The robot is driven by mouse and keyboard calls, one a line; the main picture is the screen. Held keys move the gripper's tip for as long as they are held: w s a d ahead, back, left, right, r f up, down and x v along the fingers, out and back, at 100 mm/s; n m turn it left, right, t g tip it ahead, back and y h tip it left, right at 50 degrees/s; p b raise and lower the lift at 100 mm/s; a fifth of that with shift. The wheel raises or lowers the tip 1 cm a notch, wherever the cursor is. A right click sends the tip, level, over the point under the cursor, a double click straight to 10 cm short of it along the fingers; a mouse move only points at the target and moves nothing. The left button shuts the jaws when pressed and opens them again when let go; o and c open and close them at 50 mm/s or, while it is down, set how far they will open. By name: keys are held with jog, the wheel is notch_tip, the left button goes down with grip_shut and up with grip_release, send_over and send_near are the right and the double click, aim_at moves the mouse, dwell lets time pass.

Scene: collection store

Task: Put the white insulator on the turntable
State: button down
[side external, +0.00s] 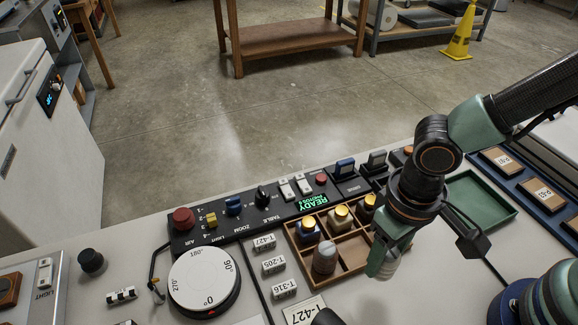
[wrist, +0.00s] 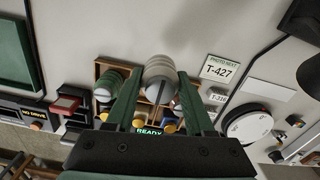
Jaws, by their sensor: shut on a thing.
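The white insulator (wrist: 160,72), ribbed with a rounded end, sits between the two fingers of my gripper (wrist: 158,88) in the wrist view. My gripper (side external: 383,262) is shut on it, above the right part of the wooden compartment tray (side external: 352,268) in the side view. There I cannot clearly tell the insulator from the fingers. The turntable (side external: 203,279) is a white disc with degree marks, well to the left of my gripper and bare on top.
A green insulator (wrist: 112,82) shows beside my gripper. Number tags (side external: 274,265) lie between tray and turntable. A control panel (side external: 245,222) runs behind. A green tray (side external: 478,205) is at right.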

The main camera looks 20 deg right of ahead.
jog(key=shift+f, duration=3.35)
jog(key=shift+f, duration=0.1)
jog(key=shift+c, duration=1.4)
grip_release()
